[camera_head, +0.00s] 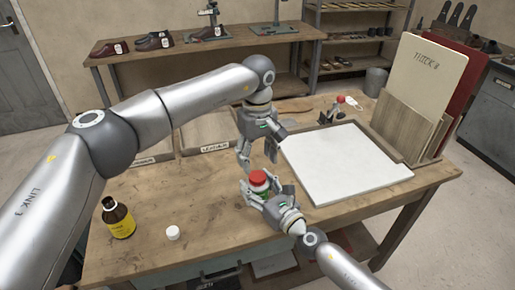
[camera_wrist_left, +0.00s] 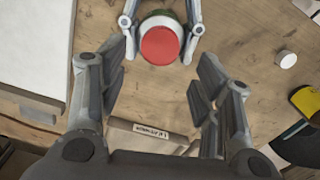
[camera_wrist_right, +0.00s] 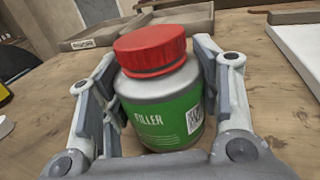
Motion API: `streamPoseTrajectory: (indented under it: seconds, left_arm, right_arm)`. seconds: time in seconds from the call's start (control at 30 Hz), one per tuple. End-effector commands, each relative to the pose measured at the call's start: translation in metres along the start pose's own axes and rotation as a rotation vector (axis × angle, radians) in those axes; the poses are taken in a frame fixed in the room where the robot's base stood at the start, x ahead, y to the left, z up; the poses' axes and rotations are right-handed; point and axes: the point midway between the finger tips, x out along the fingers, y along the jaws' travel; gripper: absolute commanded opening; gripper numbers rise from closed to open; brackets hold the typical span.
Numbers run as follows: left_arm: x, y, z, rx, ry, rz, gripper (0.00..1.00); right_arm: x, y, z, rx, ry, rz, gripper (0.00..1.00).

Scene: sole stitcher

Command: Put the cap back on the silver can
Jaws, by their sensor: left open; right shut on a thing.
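The silver can (camera_wrist_right: 158,118) has a green label reading FILLER and looks upright. A red cap (camera_wrist_right: 150,50) sits on its top; the cap also shows in the head view (camera_head: 258,177) and the left wrist view (camera_wrist_left: 160,45). My right gripper (camera_head: 263,192) is shut on the can, one finger on each side of its body. I cannot tell whether the can's base touches the table. My left gripper (camera_head: 258,160) is open and empty, pointing down just above and behind the red cap, apart from it.
A brown bottle with a yellow label (camera_head: 118,217) and a small white cap (camera_head: 173,232) stand on the wooden table (camera_head: 215,220) at front left. A white board (camera_head: 345,165) lies to the right. Labelled trays (camera_head: 205,133) lie behind. Upright boards (camera_head: 425,90) stand at back right.

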Motion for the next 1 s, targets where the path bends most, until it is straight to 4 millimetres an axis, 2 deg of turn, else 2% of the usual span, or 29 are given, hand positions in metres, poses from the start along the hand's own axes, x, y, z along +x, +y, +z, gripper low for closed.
streamPoseTrajectory:
  seconds: [1.0]
  left_arm:
    - [-0.014,0.0,0.0,-1.599,0.001,0.001,0.59]
  right_arm:
    - [0.0,0.0,0.0,0.001,0.0,0.0,0.0]
